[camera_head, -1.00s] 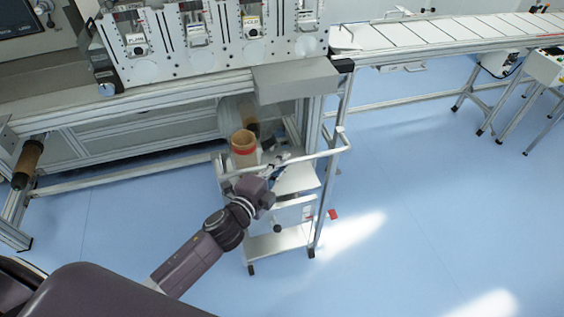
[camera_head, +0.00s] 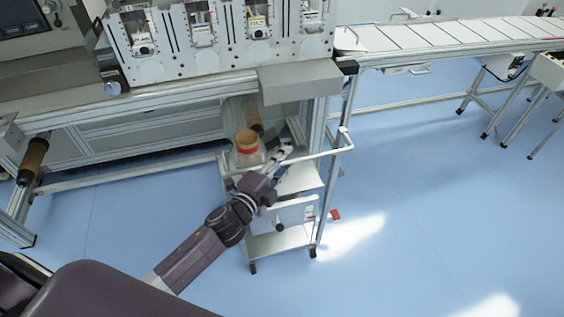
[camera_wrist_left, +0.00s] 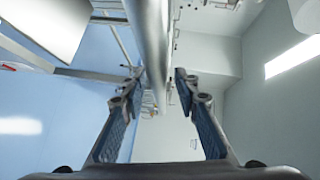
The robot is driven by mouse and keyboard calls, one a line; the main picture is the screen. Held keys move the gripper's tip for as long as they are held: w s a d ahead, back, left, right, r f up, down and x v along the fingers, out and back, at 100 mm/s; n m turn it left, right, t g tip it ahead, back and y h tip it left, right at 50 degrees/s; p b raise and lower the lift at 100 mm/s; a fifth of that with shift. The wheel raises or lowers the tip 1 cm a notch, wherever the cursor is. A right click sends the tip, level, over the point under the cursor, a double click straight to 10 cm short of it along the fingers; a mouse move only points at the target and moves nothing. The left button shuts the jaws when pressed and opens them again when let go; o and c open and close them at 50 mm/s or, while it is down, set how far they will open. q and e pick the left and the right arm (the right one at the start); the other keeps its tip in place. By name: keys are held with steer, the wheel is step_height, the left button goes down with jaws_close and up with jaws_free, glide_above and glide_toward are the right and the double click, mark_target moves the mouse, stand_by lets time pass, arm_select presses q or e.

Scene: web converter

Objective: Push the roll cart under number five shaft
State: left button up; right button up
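The roll cart (camera_head: 282,240) is a metal trolley with a tubular push handle (camera_head: 310,156). It stands at the machine's front edge and carries a brown cylindrical roll (camera_head: 247,150) with a red band. My left gripper (camera_head: 285,150) is at the handle, partly hidden by my wrist. In the left wrist view its fingers (camera_wrist_left: 159,76) are apart, with a metal bar (camera_wrist_left: 152,40) running between or just beyond the tips; contact is unclear. Brown cores on shafts show at the machine's left (camera_head: 33,158) and behind the cart (camera_head: 252,115). Shaft numbers are not readable. My right gripper is not in view.
The machine frame (camera_head: 150,98) spans the back, with a grey box (camera_head: 300,80) overhanging near the cart. A conveyor table (camera_head: 430,38) extends right.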

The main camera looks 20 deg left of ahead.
arm_select(q)
steer(key=v, duration=1.2)
steer(key=shift+a+f, duration=0.1)
steer(key=s+a+f+n+g+y, duration=0.1)
steer(key=s+a+f+n+g, duration=0.2)
steer(key=f, duration=0.8)
steer(key=s+a+f+n+g+y, duration=0.1)
steer(key=s+f+n+g, duration=0.3)
steer(key=f, duration=0.8)
steer(key=s+a+f+n+y, duration=0.15)
steer(key=s+f, duration=0.25)
steer(key=f, duration=0.7)
steer(key=s+d+f+n+g, duration=0.1)
steer(key=s+f+n+g, duration=0.1)
steer(key=s+f, duration=0.4)
steer(key=s+d+f+n+g, duration=0.1)
steer(key=s+f+n+g, duration=0.2)
steer(key=s, duration=1)
steer(key=s+f+n+g, duration=0.2)
steer(key=s+f+g, duration=0.1)
steer(key=s+f, duration=0.6)
steer(key=shift+s+d+f+n, duration=0.2)
steer(key=shift+s+d+n, duration=0.15)
steer(key=shift+s+d, duration=0.05)
